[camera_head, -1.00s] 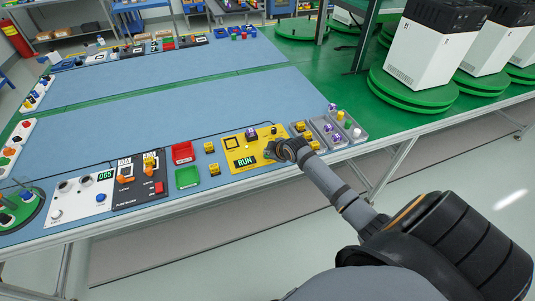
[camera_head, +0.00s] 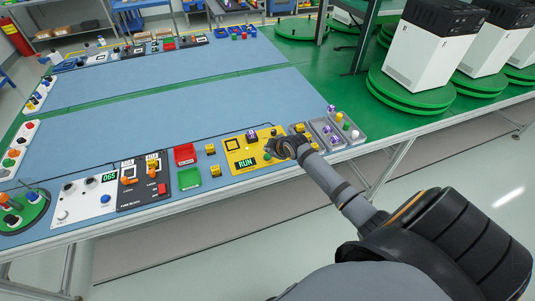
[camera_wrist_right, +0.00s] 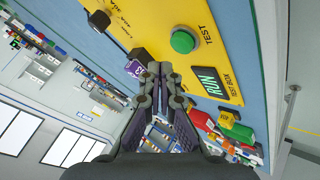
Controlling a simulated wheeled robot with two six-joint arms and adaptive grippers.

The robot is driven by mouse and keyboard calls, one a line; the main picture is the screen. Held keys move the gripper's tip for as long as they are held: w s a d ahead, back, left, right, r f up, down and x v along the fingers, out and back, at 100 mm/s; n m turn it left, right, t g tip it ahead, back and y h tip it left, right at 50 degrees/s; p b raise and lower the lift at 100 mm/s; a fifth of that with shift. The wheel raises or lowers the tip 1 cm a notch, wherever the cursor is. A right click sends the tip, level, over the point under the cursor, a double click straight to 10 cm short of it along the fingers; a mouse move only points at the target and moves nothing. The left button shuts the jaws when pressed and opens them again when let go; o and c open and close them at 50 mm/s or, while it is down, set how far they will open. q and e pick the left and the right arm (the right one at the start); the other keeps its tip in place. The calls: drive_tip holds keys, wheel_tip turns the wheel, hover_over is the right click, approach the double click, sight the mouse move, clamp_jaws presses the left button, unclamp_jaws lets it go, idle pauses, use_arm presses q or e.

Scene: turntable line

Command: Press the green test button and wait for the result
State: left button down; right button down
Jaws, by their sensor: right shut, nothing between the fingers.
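The yellow test box (camera_head: 232,155) sits near the table's front edge. Its small display (camera_head: 246,163) reads RUN in green; the display also shows in the right wrist view (camera_wrist_right: 208,81). The round green test button (camera_wrist_right: 183,41), labelled TEST, is in clear view there, with no finger on it. A purple block (camera_head: 251,135) sits at the box's far side; part of it shows in the right wrist view (camera_wrist_right: 134,68). My right gripper (camera_head: 274,148) is shut and empty, over the box's right end, apart from the button. My left gripper is out of view.
Grey fixtures (camera_head: 328,135) stand close on the right. The blue mat (camera_head: 160,110) behind is clear.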

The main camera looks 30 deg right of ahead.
sight(269, 157)
wheel_tip(269, 157, up, 4)
drive_tip(key=p, duration=0.3)
drive_tip(key=shift+r, duration=0.1)
idle(0.6)
